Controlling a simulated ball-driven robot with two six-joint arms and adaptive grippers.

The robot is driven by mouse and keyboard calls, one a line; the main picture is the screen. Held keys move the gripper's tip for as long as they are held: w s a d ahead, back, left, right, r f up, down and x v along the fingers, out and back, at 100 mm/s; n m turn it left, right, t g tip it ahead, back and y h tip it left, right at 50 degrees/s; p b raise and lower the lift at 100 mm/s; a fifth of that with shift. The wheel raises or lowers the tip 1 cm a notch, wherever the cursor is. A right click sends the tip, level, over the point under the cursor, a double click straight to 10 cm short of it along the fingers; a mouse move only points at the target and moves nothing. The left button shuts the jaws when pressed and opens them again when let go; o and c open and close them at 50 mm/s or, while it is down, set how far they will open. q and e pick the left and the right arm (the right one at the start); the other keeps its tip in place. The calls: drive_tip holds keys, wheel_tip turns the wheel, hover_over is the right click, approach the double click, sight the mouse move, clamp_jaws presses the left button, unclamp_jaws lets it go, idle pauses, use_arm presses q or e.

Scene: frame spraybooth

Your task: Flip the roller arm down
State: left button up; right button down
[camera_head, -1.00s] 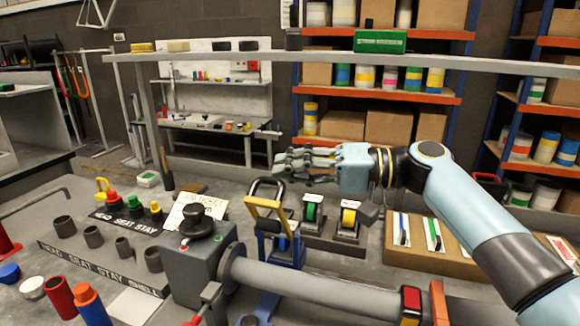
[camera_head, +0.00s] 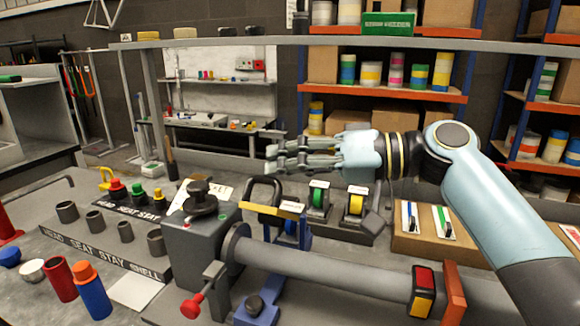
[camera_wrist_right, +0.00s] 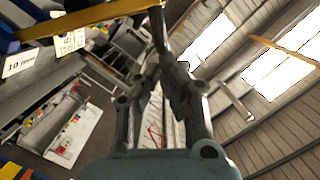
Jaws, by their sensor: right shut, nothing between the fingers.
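The roller arm (camera_head: 289,206) is a yellow bar piece with a black looped handle (camera_head: 262,182), set on a blue stand (camera_head: 299,232) behind the grey tube. In the head view the yellow bar looks nearly flat and the loop stands above it. My right gripper (camera_head: 273,158) is shut and empty, pointing left, just above the black loop in the picture. In the right wrist view, the shut fingertips (camera_wrist_right: 160,62) lie just below a yellow bar (camera_wrist_right: 85,18) and a dark rod end. Whether they touch is unclear. My left gripper is out of view.
A grey clamp block with a black knob (camera_head: 200,194) holds the thick grey tube (camera_head: 320,272). A red-knobbed lever (camera_head: 192,307) is in front. Paint cups (camera_head: 93,298) are at left.

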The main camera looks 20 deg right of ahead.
sight(269, 212)
drive_tip(key=s+a+f+n+b, duration=0.1)
drive_tip(key=b, duration=0.1)
drive_tip(key=s+a+f+n+b, duration=0.1)
drive_tip(key=s+n+b, duration=0.1)
drive_tip(key=s+a+f+n+t+h+b, duration=0.1)
drive_tip(key=f+n+b, duration=0.1)
drive_tip(key=shift+s+f, duration=0.1)
drive_tip(key=shift+s, duration=0.15)
drive_tip(key=shift+s+a+f+b, duration=0.15)
drive_tip(key=shift+f+b, duration=0.05)
drive_tip(key=shift+b, duration=0.1)
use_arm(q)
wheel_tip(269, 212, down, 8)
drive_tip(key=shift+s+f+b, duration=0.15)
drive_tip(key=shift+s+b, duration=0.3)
use_arm(e)
drive_tip(key=shift+s+a+f, duration=0.2)
drive_tip(key=shift+s+f, duration=0.1)
drive_tip(key=shift+f, duration=0.25)
